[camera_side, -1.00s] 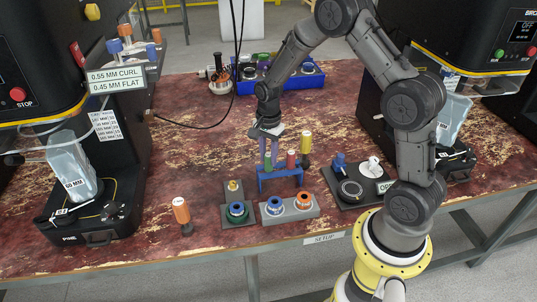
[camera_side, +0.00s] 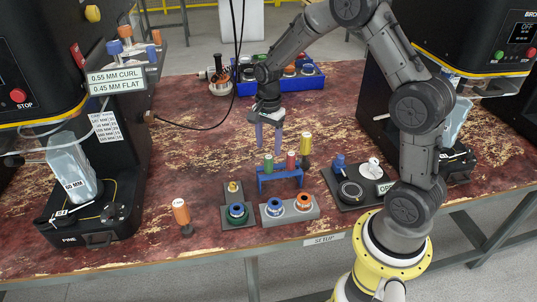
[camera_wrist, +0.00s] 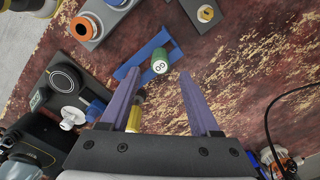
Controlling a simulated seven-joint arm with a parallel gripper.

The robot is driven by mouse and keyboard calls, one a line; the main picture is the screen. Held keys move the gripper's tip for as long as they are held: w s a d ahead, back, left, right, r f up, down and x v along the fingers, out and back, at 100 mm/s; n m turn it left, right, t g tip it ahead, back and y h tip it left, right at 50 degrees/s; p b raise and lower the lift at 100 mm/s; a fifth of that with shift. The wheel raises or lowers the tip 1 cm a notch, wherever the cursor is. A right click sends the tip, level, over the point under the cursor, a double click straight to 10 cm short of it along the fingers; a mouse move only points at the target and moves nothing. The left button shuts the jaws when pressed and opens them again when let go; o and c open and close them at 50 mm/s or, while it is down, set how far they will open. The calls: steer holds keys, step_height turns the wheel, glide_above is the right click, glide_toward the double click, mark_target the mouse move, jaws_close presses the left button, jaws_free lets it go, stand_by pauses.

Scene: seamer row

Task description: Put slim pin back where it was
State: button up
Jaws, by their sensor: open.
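A green pin (camera_side: 268,163) stands upright at the left end of a small blue rack (camera_side: 281,176). A red pin (camera_side: 291,160) stands in the same rack to its right. No label names the slim pin, so I cannot tell which it is. My gripper (camera_side: 268,148) is open and empty, above the green pin and apart from it. In the wrist view the green pin (camera_wrist: 160,61) shows a numbered top between the spread fingers (camera_wrist: 160,76), with the blue rack (camera_wrist: 143,56) beneath. The red pin is hidden there, apparently behind a finger.
A yellow pin (camera_side: 306,144) stands just behind the rack. The table between rack and blue bin (camera_side: 281,83) is mostly clear.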

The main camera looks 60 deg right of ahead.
steer(key=s+a+r+n+t, duration=0.1)
steer(key=s+a+r+n, duration=0.1)
steer(key=r, duration=0.5)
steer(key=s+a+r+n, duration=0.2)
steer(key=s+r, duration=0.1)
steer(key=r, duration=0.4)
steer(key=s+a+r+n+t, duration=0.2)
steer(key=s+a+n, duration=0.1)
steer(key=s+n, duration=0.4)
steer(key=s+a+r+n+t, duration=0.2)
steer(key=s+n, duration=0.5)
steer(key=s, duration=0.4)
steer(key=shift+a+r+t, duration=0.3)
steer(key=shift+a+r, duration=0.05)
steer(key=shift+a, duration=0.45)
steer(key=shift+s, duration=0.1)
